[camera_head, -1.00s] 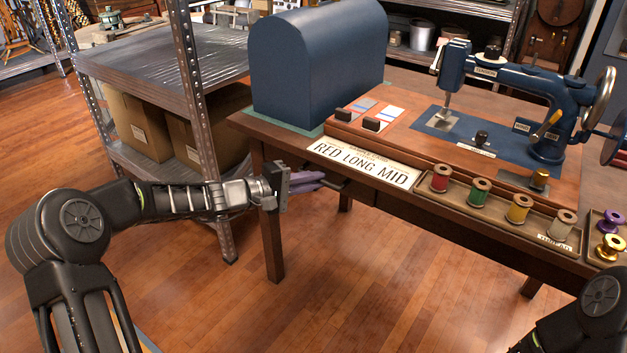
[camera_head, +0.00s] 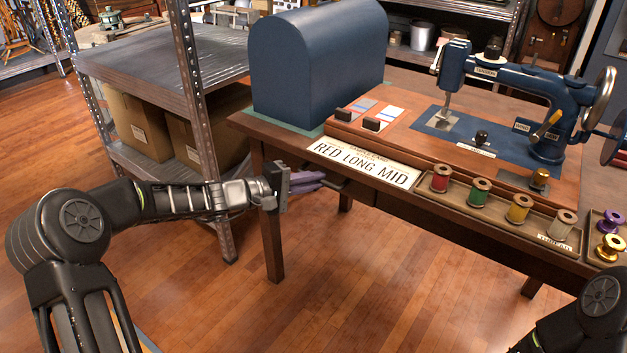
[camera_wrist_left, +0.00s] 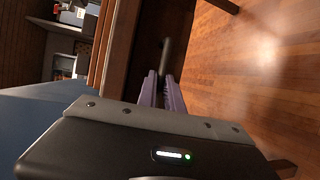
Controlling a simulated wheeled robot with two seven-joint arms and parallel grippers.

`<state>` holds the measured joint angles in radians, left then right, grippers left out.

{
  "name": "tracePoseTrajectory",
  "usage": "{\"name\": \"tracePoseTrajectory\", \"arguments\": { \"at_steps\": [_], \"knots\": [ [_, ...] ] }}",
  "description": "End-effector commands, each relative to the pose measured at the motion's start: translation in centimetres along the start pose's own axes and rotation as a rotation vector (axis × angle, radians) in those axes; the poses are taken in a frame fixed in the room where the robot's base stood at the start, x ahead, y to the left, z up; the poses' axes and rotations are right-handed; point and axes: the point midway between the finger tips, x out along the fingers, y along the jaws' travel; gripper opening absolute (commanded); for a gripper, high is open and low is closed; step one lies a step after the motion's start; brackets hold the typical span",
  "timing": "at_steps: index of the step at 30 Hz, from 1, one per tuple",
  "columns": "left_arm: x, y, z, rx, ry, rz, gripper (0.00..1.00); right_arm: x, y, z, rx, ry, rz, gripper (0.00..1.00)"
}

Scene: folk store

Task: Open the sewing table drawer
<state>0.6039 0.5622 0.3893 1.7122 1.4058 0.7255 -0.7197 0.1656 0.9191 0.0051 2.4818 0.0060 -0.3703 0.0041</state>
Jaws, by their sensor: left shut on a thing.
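The wooden sewing table (camera_head: 258,131) stands at the right in the head view. Its drawer is under the front edge, mostly hidden in shadow below the sign card. In the left wrist view, the dark drawer handle (camera_wrist_left: 166,52) runs out from between the purple fingertips. My left gripper (camera_head: 318,180) reaches in from the left under the table edge and is shut on the handle; its fingers also show in the left wrist view (camera_wrist_left: 163,90). No clear gap shows at the drawer front, so I cannot tell how far it is out. My right gripper is out of view.
On the table are a blue domed cover (camera_head: 310,70), a blue sewing machine (camera_head: 525,95), a "RED LONG MID" card (camera_head: 362,164) and a tray of thread spools (camera_head: 497,212). A metal shelf (camera_head: 165,65) with cardboard boxes stands left. The floor in front is clear.

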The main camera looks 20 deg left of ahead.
Motion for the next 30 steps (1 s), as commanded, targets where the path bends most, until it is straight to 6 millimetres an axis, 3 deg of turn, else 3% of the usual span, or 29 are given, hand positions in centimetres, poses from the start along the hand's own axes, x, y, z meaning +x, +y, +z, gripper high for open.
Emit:
{"name": "tracePoseTrajectory", "arguments": {
  "at_steps": [8, 14, 30],
  "knots": [
    [-0.8, -0.3, 0.3, 0.001, 0.0, -0.001, 0.0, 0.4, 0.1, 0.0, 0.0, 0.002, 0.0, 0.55],
    [-3.0, -1.0, 1.2, 0.001, 0.001, -0.002, 0.0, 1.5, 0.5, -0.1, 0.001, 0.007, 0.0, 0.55],
    [-14.4, -3.3, 6.0, 0.0, 0.002, -0.003, 0.0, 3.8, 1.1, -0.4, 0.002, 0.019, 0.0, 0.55]
  ]
}}
